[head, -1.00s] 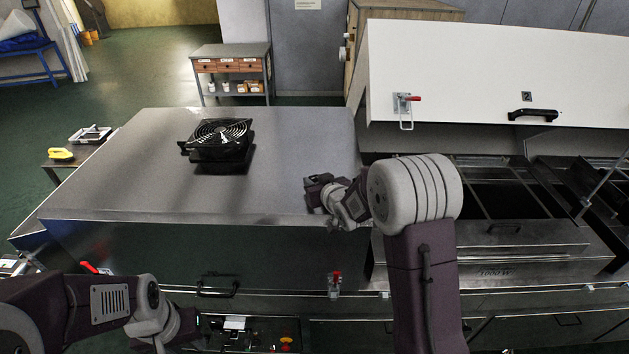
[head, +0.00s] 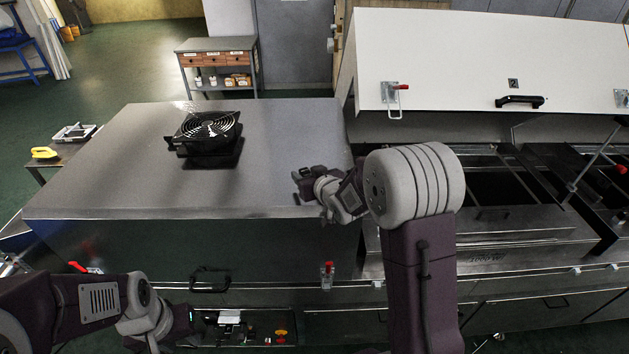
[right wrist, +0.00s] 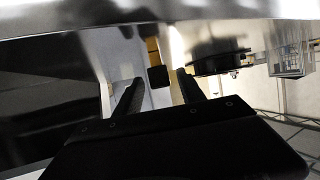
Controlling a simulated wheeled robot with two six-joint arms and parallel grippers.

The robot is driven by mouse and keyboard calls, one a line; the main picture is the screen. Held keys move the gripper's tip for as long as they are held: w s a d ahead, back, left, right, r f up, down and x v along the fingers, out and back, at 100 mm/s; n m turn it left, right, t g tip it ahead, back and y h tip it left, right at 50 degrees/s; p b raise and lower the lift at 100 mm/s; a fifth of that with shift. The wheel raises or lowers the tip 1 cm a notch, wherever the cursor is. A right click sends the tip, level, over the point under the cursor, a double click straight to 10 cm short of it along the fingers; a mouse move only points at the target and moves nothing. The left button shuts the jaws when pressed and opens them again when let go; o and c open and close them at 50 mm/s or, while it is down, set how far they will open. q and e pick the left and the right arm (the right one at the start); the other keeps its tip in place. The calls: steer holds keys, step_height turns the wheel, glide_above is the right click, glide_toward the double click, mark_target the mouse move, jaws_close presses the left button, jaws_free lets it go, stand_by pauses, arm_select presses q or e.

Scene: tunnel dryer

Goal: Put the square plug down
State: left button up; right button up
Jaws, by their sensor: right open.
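My right gripper (head: 302,184) is above the right part of the steel top (head: 265,150), near its front edge. In the right wrist view its two fingers (right wrist: 158,95) are apart. A small dark square block (right wrist: 158,77) shows between or beyond the fingertips. I cannot tell whether it is the square plug, or whether it touches anything. No square plug can be made out with certainty in the head view. My left gripper (head: 183,326) is low at the front, near the open tray; its fingertips are too unclear to read.
A black fan unit (head: 207,135) stands on the steel top, left of my right gripper. A raised white cover (head: 450,60) and open dryer bays (head: 500,190) lie to the right. A tray (head: 290,341) with small parts is below the front edge. The middle of the top is clear.

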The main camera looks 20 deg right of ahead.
steer(key=v, duration=0.3)
steer(key=b+v, duration=0.1)
steer(key=v, duration=0.6)
steer(key=shift+s+f, duration=0.15)
steer(key=shift+f, duration=0.1)
steer(key=s+f+g, duration=0.6)
steer(key=s+f, duration=0.2)
steer(key=s, duration=0.2)
steer(key=s+a+f+m+g+h, duration=0.1)
steer(key=s+f+g, duration=0.5)
steer(key=s, duration=0.5)
step_height(320, 180, down, 2)
steer(key=shift+s+a+f, duration=0.15)
steer(key=shift+s+a, duration=0.05)
steer(key=shift+a, duration=0.15)
